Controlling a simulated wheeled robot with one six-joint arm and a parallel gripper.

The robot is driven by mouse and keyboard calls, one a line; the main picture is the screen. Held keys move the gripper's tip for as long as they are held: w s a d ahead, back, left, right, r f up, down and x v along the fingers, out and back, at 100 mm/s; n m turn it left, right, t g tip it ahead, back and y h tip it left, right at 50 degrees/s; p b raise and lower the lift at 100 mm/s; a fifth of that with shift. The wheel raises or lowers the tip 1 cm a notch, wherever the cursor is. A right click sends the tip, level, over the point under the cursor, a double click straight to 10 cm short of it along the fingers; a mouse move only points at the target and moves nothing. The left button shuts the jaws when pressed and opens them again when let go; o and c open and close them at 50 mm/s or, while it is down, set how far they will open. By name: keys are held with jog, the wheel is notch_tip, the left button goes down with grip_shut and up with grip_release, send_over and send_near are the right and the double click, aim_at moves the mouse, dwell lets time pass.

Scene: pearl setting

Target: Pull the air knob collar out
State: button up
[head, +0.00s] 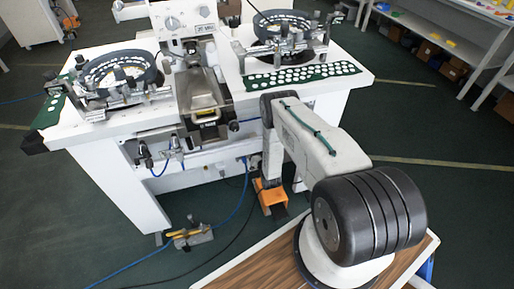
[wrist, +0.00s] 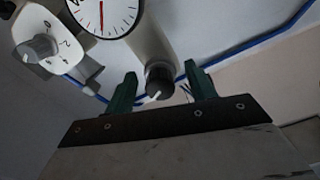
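The air knob (wrist: 160,78) is a dark round knob with a pale mark at its front, below a pressure gauge in the wrist view. My gripper (wrist: 160,69) has two green fingers, one on each side of the knob. The fingers are apart, with a visible gap between each finger and the knob, so it is open and empty. I cannot tell how far the fingertips reach along the knob, or the collar's position. In the head view my arm hides the gripper and the knob cannot be made out there.
A white gauge (wrist: 103,15) with a red needle sits above the knob. A rotary switch (wrist: 38,47) on a white plate is at left, and a blue hose (wrist: 245,47) passes behind. The head view shows the white machine table (head: 125,185) and an orange item (head: 271,197) near my arm.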

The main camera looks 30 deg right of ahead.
jog(key=v, duration=0.7)
jog(key=shift+s, duration=0.4)
jog(key=shift+a, duration=0.15)
